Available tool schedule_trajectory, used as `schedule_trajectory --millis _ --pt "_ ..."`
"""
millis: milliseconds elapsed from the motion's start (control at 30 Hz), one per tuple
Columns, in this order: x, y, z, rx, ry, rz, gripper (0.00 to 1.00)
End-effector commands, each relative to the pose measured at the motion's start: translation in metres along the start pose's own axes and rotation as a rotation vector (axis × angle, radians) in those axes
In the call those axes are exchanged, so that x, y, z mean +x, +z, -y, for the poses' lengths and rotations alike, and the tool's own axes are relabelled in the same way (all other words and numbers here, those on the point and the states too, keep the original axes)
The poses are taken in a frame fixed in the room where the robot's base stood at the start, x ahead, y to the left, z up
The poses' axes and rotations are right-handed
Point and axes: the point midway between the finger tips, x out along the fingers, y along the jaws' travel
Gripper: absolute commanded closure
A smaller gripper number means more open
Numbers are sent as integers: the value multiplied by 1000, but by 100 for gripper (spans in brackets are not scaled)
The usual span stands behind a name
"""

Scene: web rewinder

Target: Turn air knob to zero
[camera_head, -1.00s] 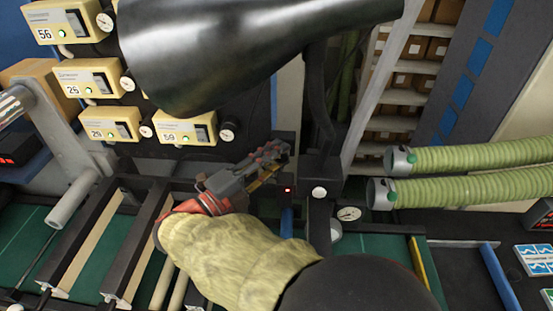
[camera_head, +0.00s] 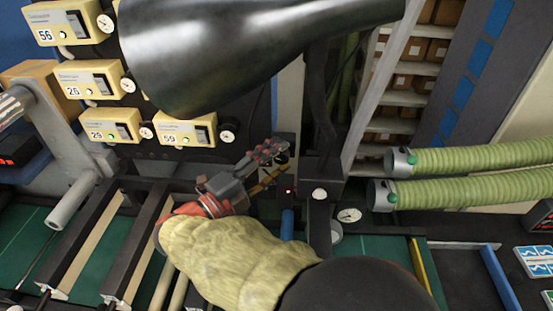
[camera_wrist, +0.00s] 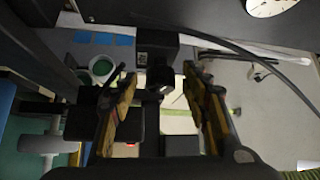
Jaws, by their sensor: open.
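My gripper (camera_head: 281,160) is in the middle of the head view, beside a black box with a red light (camera_head: 288,191). A white round face (camera_head: 319,193) and a pressure gauge (camera_head: 349,215) are right of the gripper in the head view. No part is clearly identifiable as the air knob, and its setting cannot be read.
Yellow control boxes (camera_head: 92,80) with small gauges stand at upper left. A large black cone (camera_head: 220,55) hangs above my gripper. A dark upright post (camera_head: 320,235) is close to its right. Green hoses (camera_head: 470,157) lie further right. A dark cable (camera_wrist: 255,65) crosses the wrist view.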

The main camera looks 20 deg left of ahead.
Motion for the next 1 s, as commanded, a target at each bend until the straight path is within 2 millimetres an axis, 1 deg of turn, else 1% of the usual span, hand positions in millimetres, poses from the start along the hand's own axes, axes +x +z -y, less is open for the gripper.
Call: schedule_trajectory --millis 133,267,500,700,833,1000 --pt "-5 0 0 1 0 1 54" --pt "-23 1 0 0 -1 4 54" --pt "-72 1 0 1 0 5 54" --pt "-105 1 0 0 -1 3 54" --pt "-116 1 -1 -1 0 2 54" --pt "-121 0 0 -1 0 0 54"
